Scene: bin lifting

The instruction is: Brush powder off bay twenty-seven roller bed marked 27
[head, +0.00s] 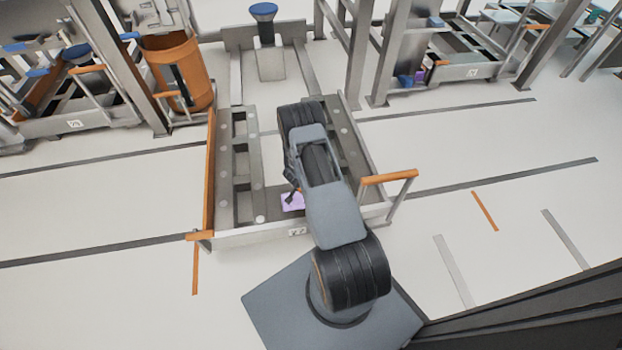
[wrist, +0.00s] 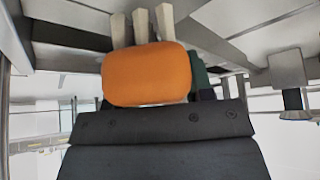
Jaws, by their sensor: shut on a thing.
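The roller bed (head: 255,237) stands in the middle of the head view, with a small plate on its front edge (head: 297,232) whose digits are too small to read surely. A pale purple patch (head: 293,202) shows at the front inside it, partly hidden by my arm. My gripper (head: 292,184) is low over the bed beside this patch, mostly hidden by the arm. In the wrist view it is shut on a brush (wrist: 147,75) with a rounded orange block and pale tufts. I cannot tell whether the tufts touch the bed.
An orange side rail (head: 209,170) runs along the bed's left, and an orange-topped handle (head: 388,177) stands at its right front. A blue-topped post (head: 265,30) is behind. An orange bin (head: 180,70) and other bays stand at the back. Floor on both sides is clear.

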